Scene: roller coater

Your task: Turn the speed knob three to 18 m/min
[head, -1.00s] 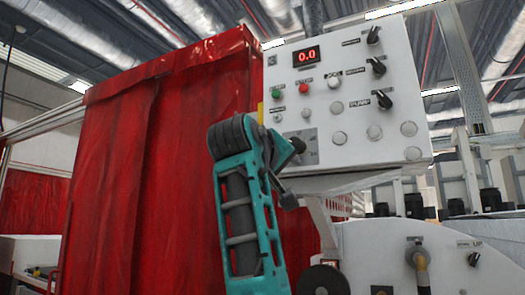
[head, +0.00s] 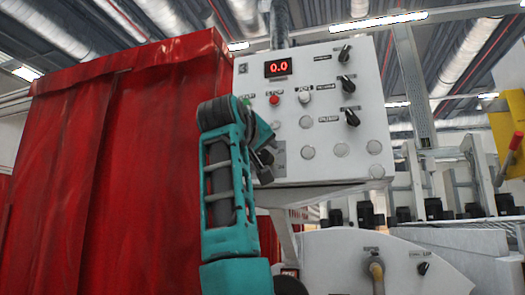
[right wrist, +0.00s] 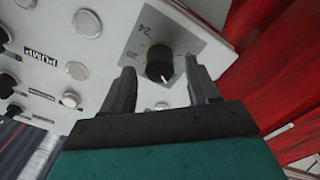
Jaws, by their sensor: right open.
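The speed knob (right wrist: 160,62) is a round dark knob with a white pointer mark on a grey scale plate (right wrist: 195,45), in the right wrist view. The pointer faces the lower edge of the picture; printed numbers are hard to read. My right gripper (right wrist: 160,70) is open, with one finger on each side of the knob; I cannot tell whether they touch it. In the head view my right gripper (head: 264,162) is at the panel's lower left and hides the knob. The red display (head: 279,68) reads 0.0. My left gripper is out of view.
The white control panel (head: 335,135) carries a red button (head: 274,99), several pale buttons and black selector knobs (head: 351,117). A red curtain (head: 120,150) hangs to the left. A white machine housing (head: 335,250) with a hose and a small knob stands below.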

